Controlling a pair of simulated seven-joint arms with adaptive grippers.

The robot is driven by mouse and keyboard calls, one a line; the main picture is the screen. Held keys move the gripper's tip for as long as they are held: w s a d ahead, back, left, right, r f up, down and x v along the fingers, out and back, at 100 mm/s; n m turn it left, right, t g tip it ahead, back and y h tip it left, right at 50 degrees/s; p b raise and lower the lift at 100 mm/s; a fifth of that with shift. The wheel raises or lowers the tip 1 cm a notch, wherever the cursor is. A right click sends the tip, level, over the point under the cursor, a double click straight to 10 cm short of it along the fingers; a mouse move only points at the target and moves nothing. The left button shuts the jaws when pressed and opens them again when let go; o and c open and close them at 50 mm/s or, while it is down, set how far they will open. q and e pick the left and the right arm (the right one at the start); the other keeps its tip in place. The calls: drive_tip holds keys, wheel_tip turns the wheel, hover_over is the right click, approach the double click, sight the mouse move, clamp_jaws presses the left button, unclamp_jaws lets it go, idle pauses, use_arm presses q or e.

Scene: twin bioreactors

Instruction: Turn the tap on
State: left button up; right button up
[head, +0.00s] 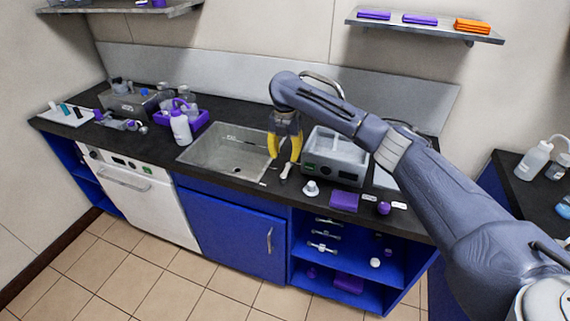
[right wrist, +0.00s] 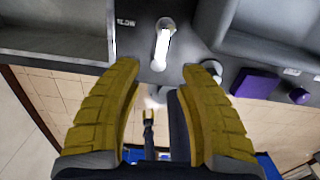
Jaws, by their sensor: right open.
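A small pale lever (head: 286,170) stands on the dark counter just right of the sink (head: 196,152). In the right wrist view the lever (right wrist: 163,42) has a white bar on a grey round base, beside a small label that seems to read "FLOW" (right wrist: 126,22). A curved chrome spout (head: 325,82) shows behind my right arm; its lower part is hidden. My right gripper (head: 284,156) points down above the lever, its yellow fingers spread. In its wrist view the gripper (right wrist: 160,68) is empty, with the lever just beyond the fingertips. My left gripper is out of view.
A grey machine (head: 337,158) stands right of the lever. In front of it are a white knob-like piece (head: 311,187), a purple box (head: 344,201) and a small purple item (head: 384,208). A white bottle (head: 180,127) and purple tray (head: 201,117) stand left of the sink.

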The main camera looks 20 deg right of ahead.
drive_tip(key=shift+r, duration=2.1)
